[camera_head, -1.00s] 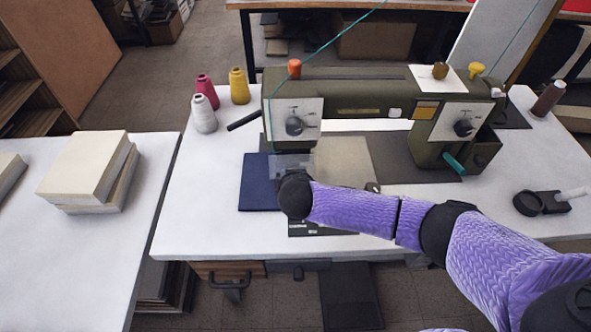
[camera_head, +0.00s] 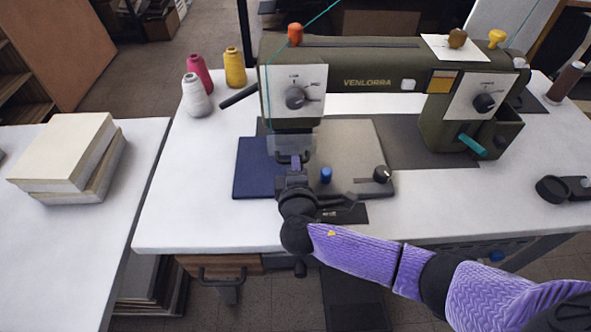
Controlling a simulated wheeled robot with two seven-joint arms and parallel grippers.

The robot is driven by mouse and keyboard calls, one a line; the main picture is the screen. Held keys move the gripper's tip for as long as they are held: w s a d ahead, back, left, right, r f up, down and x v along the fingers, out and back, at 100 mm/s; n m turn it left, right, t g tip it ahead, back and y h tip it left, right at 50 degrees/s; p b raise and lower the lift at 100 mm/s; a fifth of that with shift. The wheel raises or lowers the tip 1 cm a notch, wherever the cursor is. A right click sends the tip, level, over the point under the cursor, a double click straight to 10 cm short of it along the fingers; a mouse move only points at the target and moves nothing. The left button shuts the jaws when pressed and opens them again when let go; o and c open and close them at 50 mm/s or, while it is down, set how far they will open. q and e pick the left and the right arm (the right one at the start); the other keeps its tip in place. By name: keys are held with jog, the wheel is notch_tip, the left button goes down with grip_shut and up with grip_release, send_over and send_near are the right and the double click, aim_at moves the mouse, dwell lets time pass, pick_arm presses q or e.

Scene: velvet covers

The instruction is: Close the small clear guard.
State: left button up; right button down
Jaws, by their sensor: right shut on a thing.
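A green-brown sewing machine (camera_head: 350,75) stands on the white table. The small clear guard (camera_head: 307,146) is below its left head, in front of the needle area; it is faint and partly hidden by my gripper. My right gripper (camera_head: 295,164) reaches up from the front and is shut at the guard's lower front edge. The exact contact is hard to see. A navy-blue cover (camera_head: 254,168) lies flat left of the gripper. My left gripper is out of view.
A blue knob (camera_head: 326,174) and a black knob (camera_head: 382,174) are close to the right of my gripper. Thread spools (camera_head: 198,95) stand at the back left. The table's front left is clear.

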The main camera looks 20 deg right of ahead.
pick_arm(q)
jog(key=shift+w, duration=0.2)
pick_arm(e)
jog(key=shift+f, duration=0.1)
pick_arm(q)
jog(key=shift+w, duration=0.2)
pick_arm(e)
jog(key=c, duration=0.7)
grip_release()
jog(key=p+v, duration=0.3)
jog(key=v, duration=0.6)
jog(key=shift+s+a, duration=0.15)
jog(key=shift+s, duration=0.25)
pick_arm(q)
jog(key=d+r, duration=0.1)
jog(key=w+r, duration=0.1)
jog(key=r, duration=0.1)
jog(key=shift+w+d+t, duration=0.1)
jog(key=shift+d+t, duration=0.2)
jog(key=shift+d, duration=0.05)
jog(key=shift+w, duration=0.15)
